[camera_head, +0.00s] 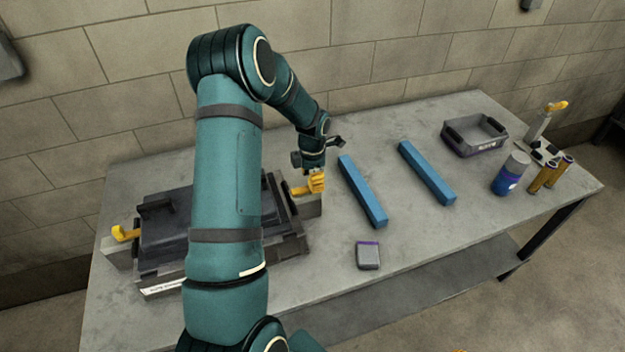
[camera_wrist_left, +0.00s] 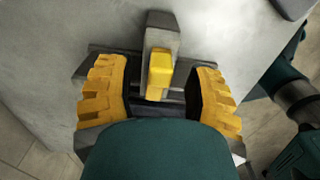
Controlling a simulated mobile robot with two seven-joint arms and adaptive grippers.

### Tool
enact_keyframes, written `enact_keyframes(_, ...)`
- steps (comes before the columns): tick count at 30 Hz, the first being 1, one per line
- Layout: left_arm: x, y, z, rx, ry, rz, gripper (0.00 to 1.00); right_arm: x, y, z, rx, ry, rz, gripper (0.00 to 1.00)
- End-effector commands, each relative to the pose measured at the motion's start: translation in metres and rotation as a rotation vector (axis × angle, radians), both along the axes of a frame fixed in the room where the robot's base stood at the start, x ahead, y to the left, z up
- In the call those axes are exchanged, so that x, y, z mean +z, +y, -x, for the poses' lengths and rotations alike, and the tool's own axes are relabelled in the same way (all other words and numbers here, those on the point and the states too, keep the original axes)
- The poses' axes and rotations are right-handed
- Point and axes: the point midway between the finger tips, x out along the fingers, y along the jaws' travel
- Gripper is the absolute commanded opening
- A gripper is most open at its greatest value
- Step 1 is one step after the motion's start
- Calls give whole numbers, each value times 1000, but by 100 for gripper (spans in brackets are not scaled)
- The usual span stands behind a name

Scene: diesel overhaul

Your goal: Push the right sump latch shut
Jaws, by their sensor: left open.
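The right sump latch is a yellow lever (camera_head: 299,190) on a grey block at the right end of the dark sump (camera_head: 280,222). In the left wrist view the yellow latch (camera_wrist_left: 159,72) shows between my fingers, apart from both. My left gripper (camera_head: 317,181) is open above the latch, and its yellow-padded fingers (camera_wrist_left: 160,100) are spread either side of it. My left arm hides much of the sump. A second yellow latch (camera_head: 125,232) stands at the sump's left end. A small yellow sliver at the bottom edge of the head view may be my right gripper.
Two blue bars (camera_head: 362,190) (camera_head: 427,172) lie to the right of the sump, with a small grey box (camera_head: 368,256) in front. A grey bin (camera_head: 475,152), a blue can (camera_head: 511,174) and brass cylinders (camera_head: 543,179) stand further right.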

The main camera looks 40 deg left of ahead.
Motion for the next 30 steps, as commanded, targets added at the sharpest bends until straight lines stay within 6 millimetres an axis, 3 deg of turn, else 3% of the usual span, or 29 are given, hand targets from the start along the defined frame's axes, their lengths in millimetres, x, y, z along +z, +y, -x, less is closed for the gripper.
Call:
enact_keyframes(12, -7, 0, 0, 0, -1, 0, 55, 0, 0, 0, 0, 0, 0, 39)
enact_keyframes(17, -7, 0, 0, 0, -1, 0, 0, 0, 0, 0, 0, 0, 0, 39)
enact_keyframes(26, -8, 0, 0, 0, 0, 1, 0, 0, 0, 0, 0, 0, 0, 39)
enact_keyframes(30, -8, 8, 16, 1, 2, 0, 0, -4, 0, 0, 0, 0, 0, 39)
